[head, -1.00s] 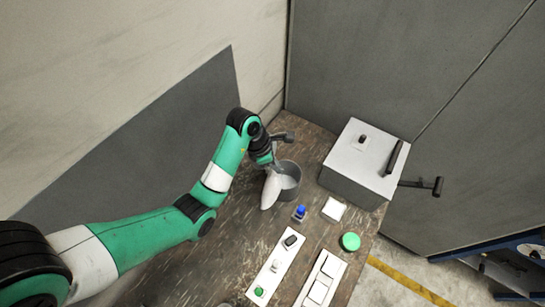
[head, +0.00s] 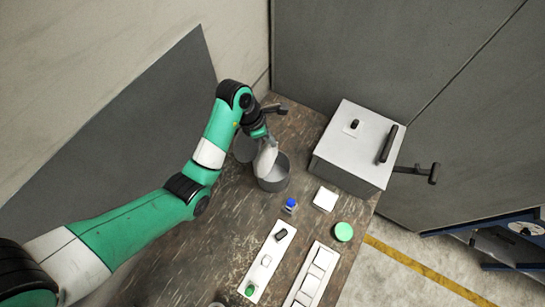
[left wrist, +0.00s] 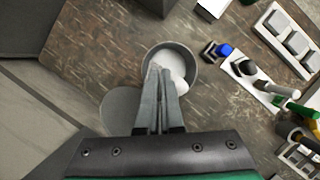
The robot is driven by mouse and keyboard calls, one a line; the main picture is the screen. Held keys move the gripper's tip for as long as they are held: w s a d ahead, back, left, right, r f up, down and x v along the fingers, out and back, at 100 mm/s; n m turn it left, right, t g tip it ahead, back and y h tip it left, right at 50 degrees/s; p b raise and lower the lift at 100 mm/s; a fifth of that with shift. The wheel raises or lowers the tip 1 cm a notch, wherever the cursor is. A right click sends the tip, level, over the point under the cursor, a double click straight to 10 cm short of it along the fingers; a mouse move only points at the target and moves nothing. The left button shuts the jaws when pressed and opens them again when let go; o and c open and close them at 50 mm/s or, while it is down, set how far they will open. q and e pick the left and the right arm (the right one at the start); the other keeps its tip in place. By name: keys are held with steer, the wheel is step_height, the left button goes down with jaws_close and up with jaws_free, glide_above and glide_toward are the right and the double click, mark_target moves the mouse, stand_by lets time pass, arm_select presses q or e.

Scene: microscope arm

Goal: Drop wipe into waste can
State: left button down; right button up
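The waste can (head: 280,186) is a small round grey can standing open on the brown table. In the left wrist view the can (left wrist: 193,78) lies just beyond my fingertips. The wipe (head: 264,162) is a white, limp piece hanging from my left gripper (head: 266,138) over the left part of the can's mouth. My left gripper (left wrist: 158,72) has its fingers close together in the left wrist view, with the white wipe (left wrist: 174,66) past their tips. My right gripper is in neither view.
A flat grey disc (head: 244,149) lies left of the can. A white-topped box (head: 358,140) stands to the right. A blue-capped item (head: 290,205), a white square pad (head: 325,199), a green round item (head: 343,231) and switch strips (head: 267,264) lie in front. Grey walls close the back.

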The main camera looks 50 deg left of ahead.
arm_select(q)
steer(key=shift+f+b, duration=0.35)
steer(key=shift+f, duration=0.55)
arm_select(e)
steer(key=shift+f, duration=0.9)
arm_select(q)
steer(key=c, duration=1.5)
jaws_free()
steer(key=o, duration=0.5)
steer(key=shift+o, duration=0.4)
steer(key=o, duration=0.5)
steer(key=shift+o, duration=0.3)
